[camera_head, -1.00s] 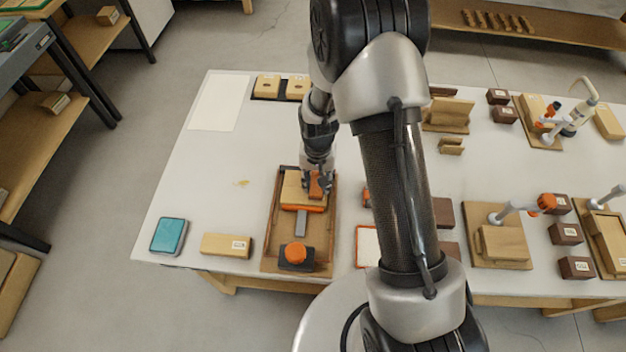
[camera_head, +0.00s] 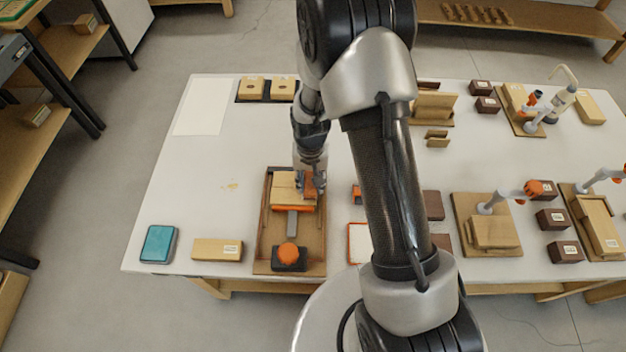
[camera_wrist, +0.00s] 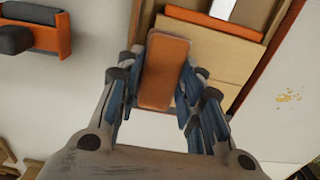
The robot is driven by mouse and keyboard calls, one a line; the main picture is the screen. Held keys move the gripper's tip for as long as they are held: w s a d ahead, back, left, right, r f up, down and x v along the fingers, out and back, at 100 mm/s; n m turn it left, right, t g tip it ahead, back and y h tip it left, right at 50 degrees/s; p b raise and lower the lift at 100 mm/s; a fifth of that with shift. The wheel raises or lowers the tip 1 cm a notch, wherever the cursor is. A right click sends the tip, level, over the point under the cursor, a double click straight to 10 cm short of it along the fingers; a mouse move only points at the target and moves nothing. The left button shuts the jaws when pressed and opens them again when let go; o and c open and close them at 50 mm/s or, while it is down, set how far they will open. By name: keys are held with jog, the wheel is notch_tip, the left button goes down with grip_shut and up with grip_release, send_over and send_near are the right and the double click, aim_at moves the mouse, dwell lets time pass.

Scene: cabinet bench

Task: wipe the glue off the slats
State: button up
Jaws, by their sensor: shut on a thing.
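My gripper (camera_head: 312,184) is shut on a reddish-brown block (camera_wrist: 165,72), with a finger on each side of it in the wrist view. The gripper (camera_wrist: 158,88) is over the right part of the pale wooden slats (camera_head: 284,184), which lie in a brown tray (camera_head: 263,230). The slats also show beside the block in the wrist view (camera_wrist: 212,60). I cannot tell whether the block touches them. An orange-edged bar (camera_head: 294,208) crosses the front of the slats. I make out no glue on the visible slats; the block and fingers hide part of them.
A small yellowish smear (camera_head: 230,186) is on the white table left of the tray. A teal box (camera_head: 158,244) and a labelled wooden block (camera_head: 217,250) lie at the front left. My arm hides the table's middle. The table left of the tray is mostly clear.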

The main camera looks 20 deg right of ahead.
aim_at(292, 188)
jog(key=shift+w+a, duration=0.5)
jog(key=shift+a, duration=1.1)
jog(key=shift+w+a, duration=0.5)
jog(key=shift+a, duration=1.1)
jog(key=shift+w+a, duration=0.5)
jog(key=shift+a, duration=1.1)
jog(key=shift+d, duration=0.2)
jog(key=shift+s+d, duration=0.25)
jog(key=shift+d, duration=0.4)
jog(key=shift+s+d, duration=0.2)
jog(key=shift+d, duration=0.45)
jog(key=shift+s+d, duration=0.25)
jog(key=shift+d, duration=0.4)
jog(key=shift+s+d, duration=0.2)
jog(key=shift+d, duration=0.45)
jog(key=shift+s+d, duration=0.2)
jog(key=shift+d, duration=0.5)
jog(key=shift+s+d, duration=0.2)
jog(key=shift+d, duration=0.45)
jog(key=shift+d, duration=0.1)
jog(key=shift+s+d+f+b, duration=0.1)
jog(key=shift+s+d+b, duration=0.25)
jog(key=shift+d, duration=0.5)
jog(key=shift+a, duration=0.1)
